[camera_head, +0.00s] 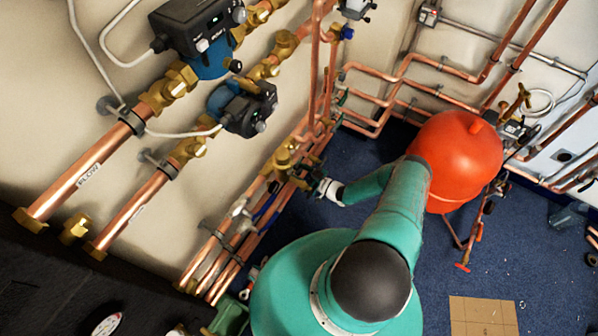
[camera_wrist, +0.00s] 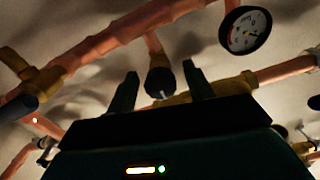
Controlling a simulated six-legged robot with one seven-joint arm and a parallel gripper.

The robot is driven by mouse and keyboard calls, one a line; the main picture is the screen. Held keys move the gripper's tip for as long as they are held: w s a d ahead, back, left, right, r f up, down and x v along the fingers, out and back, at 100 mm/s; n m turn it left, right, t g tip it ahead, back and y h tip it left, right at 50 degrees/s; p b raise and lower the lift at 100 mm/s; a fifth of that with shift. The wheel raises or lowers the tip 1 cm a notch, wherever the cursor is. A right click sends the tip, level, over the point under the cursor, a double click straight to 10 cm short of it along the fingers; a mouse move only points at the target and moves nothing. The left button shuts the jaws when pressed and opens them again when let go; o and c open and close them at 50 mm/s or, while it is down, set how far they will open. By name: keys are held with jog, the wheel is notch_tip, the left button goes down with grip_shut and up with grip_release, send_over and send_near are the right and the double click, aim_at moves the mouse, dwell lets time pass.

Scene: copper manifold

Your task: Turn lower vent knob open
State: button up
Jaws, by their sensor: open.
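A round black knob (camera_wrist: 160,83) with a pale line on its face shows in the wrist view, below a copper branch pipe and beside brass fittings. I take it as the lower vent knob. My gripper (camera_wrist: 160,70) is open, with one dark finger on each side of the knob. Gaps show between the knob and both fingers, and nothing is held. In the head view my gripper (camera_head: 313,178) reaches the lower copper pipes by the wall. The knob cannot be made out there.
A pressure gauge (camera_wrist: 245,30) sits right of the fingers. A brass valve with a dark handle (camera_wrist: 27,82) is at the left. An orange tank (camera_head: 455,155) stands right of my arm. Blue floor is open beyond a cardboard sheet (camera_head: 483,315).

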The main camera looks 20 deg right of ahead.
jog(key=c, duration=1)
jog(key=shift+o, duration=0.2)
jog(key=shift+n, duration=0.3)
jog(key=n, duration=0.9)
jog(key=shift+n, duration=0.3)
jog(key=n, duration=0.3)
jog(key=shift+n, duration=0.4)
jog(key=n, duration=0.3)
jog(key=shift+n, duration=0.3)
jog(key=n, duration=0.6)
jog(key=shift+r, duration=0.1)
jog(key=shift+n, duration=0.3)
